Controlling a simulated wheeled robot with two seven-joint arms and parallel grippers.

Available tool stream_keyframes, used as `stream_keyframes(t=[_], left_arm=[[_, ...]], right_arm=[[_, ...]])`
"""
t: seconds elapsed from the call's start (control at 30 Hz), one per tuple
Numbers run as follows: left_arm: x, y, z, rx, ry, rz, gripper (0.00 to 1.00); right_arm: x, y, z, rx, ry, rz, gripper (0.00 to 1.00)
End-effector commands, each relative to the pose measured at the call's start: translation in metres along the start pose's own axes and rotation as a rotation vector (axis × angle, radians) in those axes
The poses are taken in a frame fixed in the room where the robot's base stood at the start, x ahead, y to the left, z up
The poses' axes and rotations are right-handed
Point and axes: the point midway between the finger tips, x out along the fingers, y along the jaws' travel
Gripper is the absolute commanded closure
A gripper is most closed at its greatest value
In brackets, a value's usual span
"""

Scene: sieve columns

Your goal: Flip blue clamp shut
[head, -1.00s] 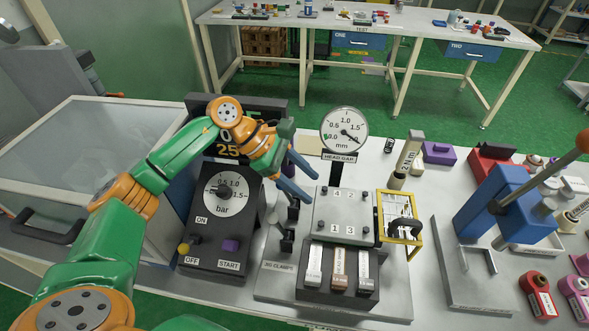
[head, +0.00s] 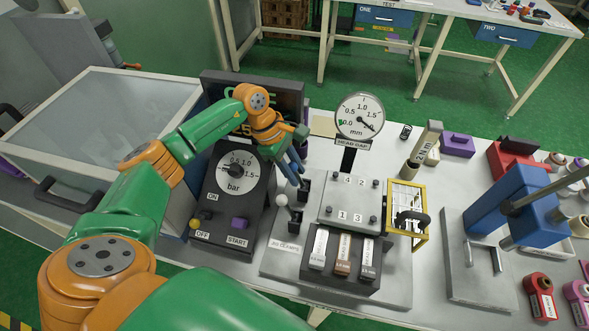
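My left gripper (head: 300,180) comes in from the left with its two blue fingers pointing down at the clamp row on the left edge of the jig plate (head: 347,202). A narrow gap shows between the fingers, and nothing is clearly held. Black clamp parts (head: 295,215) stand just below the fingertips, with a pale round knob (head: 281,201) to their left. I cannot make out a blue clamp apart from the blue fingers; it may be hidden behind them. Whether the fingers touch a clamp is unclear. My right gripper is out of view.
The black pressure box with bar dial (head: 235,172) stands left of the jig. The head gap gauge (head: 359,117) rises behind it. A yellow-framed guard (head: 405,212) is on the right, and a blue press (head: 515,212) stands farther right.

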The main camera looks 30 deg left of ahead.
Motion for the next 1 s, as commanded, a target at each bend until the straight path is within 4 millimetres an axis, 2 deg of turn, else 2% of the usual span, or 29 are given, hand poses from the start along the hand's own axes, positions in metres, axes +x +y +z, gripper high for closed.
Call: stream_keyframes(t=[0.03,0.07,1.0], left_arm=[[0.0,-0.0006,0.0,0.0,0.0,-0.003,0.92],[0.0,-0.0006,0.0,0.0,0.0,-0.003,1.0],[-0.0001,-0.0007,0.0001,0.0,0.0,-0.003,1.0]], right_arm=[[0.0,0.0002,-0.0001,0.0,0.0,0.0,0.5],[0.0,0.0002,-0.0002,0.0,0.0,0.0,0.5],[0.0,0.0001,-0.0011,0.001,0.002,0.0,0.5]])
